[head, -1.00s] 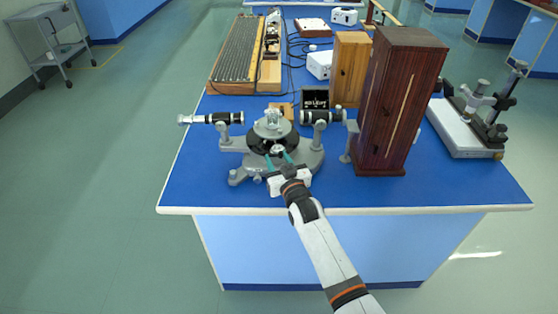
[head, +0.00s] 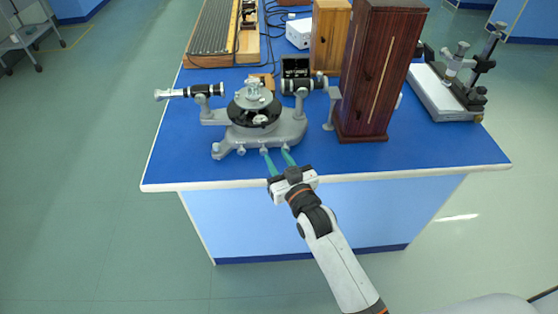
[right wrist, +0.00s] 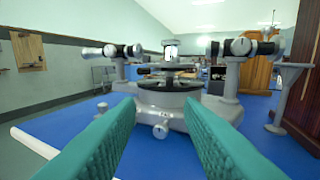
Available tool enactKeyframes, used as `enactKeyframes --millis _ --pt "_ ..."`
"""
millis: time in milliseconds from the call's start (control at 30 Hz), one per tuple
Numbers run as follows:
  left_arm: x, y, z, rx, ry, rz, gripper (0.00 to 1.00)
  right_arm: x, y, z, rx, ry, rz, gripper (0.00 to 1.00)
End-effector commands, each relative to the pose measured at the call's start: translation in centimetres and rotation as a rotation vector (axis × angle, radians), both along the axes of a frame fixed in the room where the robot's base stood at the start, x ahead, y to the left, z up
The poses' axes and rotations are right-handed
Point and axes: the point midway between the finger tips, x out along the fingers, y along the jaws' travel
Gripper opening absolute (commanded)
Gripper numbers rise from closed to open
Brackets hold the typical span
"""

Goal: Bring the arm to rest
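My right gripper (head: 277,160) is at the front edge of the blue bench, its two teal fingers apart and pointing at the grey spectrometer (head: 284,131). Nothing is between the fingers. In the right wrist view the open fingers (right wrist: 160,145) frame the spectrometer's base (right wrist: 165,115), which stands ahead of them. A small glass piece (head: 253,88) stands on the spectrometer's round table, between its two black and silver tubes. My left gripper is not in view.
A tall dark wooden cabinet (head: 382,70) stands right of the spectrometer, with a lighter wooden box (head: 329,40) behind it. A microscope-like instrument (head: 447,92) on a white base stands farther right. The bench's front edge (head: 400,173) lies under my right arm.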

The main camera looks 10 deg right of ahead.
Motion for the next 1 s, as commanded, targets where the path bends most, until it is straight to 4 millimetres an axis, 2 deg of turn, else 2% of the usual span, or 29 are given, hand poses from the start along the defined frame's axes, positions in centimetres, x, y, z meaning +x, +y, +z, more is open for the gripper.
enactKeyframes --millis 500,633,767,900,1000 --pt "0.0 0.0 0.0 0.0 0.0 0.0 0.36 -0.1 -0.1 -0.1 -0.002 0.005 -0.001 0.34" --pt "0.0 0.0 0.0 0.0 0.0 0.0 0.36 -1.4 -0.7 -1.3 -0.016 0.081 -0.01 0.34" --pt "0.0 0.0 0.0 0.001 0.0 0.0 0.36 -5.0 -2.3 -4.0 -0.057 0.28 -0.028 0.34" --pt "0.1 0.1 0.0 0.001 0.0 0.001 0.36 -11.3 -4.3 -6.9 -0.115 0.563 -0.045 0.34" --pt "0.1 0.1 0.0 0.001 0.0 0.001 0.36 -15.5 -5.4 -8.1 -0.15 0.727 -0.05 0.34"
